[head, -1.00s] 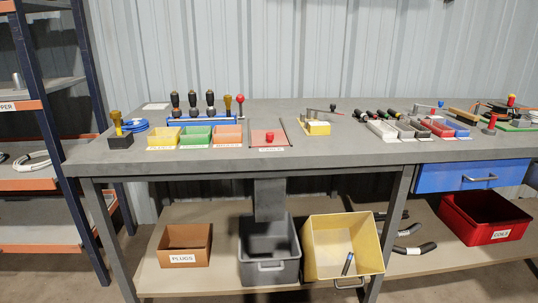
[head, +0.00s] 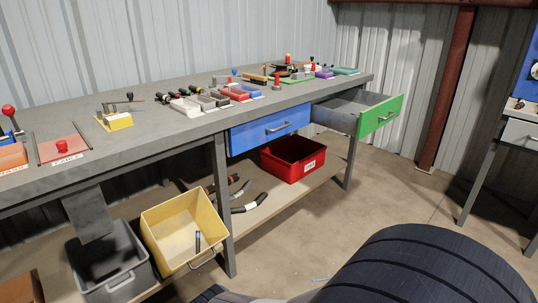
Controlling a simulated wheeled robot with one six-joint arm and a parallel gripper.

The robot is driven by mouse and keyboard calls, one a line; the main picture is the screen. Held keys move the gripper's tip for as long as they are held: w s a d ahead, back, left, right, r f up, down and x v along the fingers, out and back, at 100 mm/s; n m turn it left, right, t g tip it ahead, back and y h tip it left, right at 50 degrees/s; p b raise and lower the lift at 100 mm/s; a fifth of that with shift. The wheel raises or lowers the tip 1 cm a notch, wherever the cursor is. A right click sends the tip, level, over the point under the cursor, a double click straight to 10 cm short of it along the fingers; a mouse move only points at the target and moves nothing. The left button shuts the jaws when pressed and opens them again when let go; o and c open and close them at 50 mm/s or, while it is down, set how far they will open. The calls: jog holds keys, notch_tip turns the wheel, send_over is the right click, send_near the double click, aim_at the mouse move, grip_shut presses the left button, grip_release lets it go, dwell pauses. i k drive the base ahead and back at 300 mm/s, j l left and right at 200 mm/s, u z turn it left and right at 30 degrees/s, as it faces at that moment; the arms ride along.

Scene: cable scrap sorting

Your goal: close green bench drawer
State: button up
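The green bench drawer (head: 381,116) is at the right end of the workbench (head: 150,129). It is pulled well out, and its grey side wall and part of its inside show. A metal bar handle (head: 386,118) is on its green front. The blue drawer (head: 268,131) to its left is shut. A dark ribbed rounded shape at the bottom right may be part of my own body. My gripper is not in view.
A red bin (head: 293,158), a yellow bin (head: 186,230) and a grey bin (head: 110,267) stand on the lower shelf. Another bench (head: 497,140) is at the far right. The concrete floor (head: 400,190) before the green drawer looks clear.

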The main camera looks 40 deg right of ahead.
aim_at(372, 110)
jog(key=z, duration=2.2)
